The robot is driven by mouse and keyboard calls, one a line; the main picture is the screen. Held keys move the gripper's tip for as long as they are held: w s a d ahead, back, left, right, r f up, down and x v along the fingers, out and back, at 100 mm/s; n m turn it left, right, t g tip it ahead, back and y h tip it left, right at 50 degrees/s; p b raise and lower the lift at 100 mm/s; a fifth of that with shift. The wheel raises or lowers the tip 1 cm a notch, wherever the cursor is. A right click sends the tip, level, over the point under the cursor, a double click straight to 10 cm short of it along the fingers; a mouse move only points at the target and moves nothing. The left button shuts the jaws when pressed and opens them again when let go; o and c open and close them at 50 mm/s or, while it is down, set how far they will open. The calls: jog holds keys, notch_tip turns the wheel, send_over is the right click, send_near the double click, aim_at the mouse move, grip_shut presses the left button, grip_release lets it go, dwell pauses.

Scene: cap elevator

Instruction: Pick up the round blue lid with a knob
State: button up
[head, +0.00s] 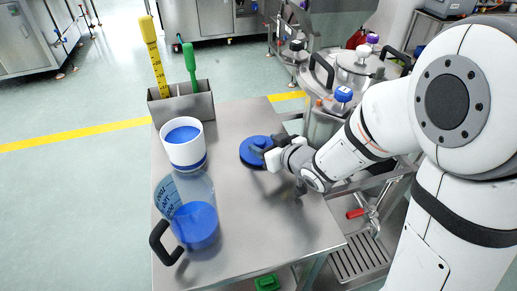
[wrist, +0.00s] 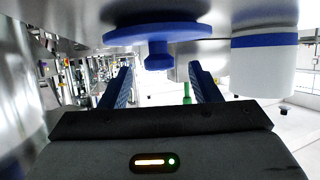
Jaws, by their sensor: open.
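The round blue lid (head: 254,151) lies on the steel table (head: 232,222), right of the white container. My gripper (head: 262,154) is at the lid's right side in the head view and hides part of it. In the wrist view the lid (wrist: 158,34) appears upside down at the top, its knob (wrist: 158,56) pointing down in the picture. My gripper (wrist: 158,85) is open there, with a blue-padded finger on each side of the knob's position. The knob shows between the fingers, and I see no contact with it.
A white container (head: 183,150) with blue contents and a clear jug (head: 188,215) with a black handle stand on the table's left side. A metal holder (head: 181,106) with yellow and green tools stands behind. The table's front right is clear. Steel equipment (head: 352,70) stands behind at right.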

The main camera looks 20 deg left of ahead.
jog(key=shift+x, duration=0.75)
jog(key=shift+c, duration=0.4)
jog(key=c, duration=1)
notch_tip(320, 180, up, 10)
jog(key=p, duration=0.2)
jog(key=shift+p, duration=0.3)
